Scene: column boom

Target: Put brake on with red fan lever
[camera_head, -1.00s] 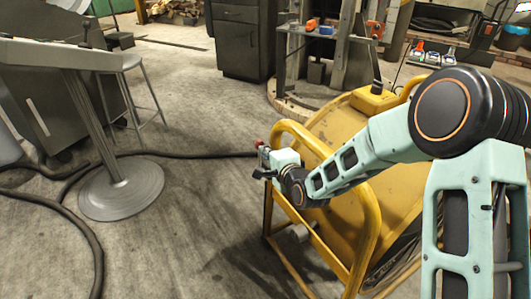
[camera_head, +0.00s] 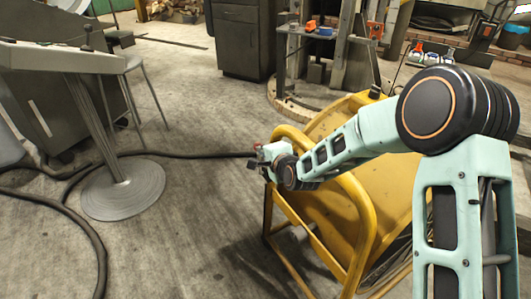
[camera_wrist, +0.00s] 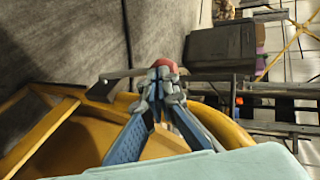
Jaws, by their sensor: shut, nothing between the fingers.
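The yellow drum-shaped fan (camera_head: 385,185) in its tube frame stands right of the middle in the head view, partly covered by my arm. The red lever knob (camera_wrist: 165,64) shows just beyond my fingertips in the wrist view, and the fingers hide its lower part. A small red spot shows by the gripper in the head view. My gripper (camera_wrist: 160,88) is shut and empty, with its tips at or very close to the red knob; I cannot tell whether they touch. In the head view my gripper (camera_head: 261,158) is beside the frame's upper left corner.
A black hose (camera_head: 190,154) runs across the floor toward the fan. A grey pedestal table (camera_head: 122,190) stands left, with a stool behind. A dark cabinet (camera_head: 242,40) stands at the back. The floor between table and fan is mostly clear.

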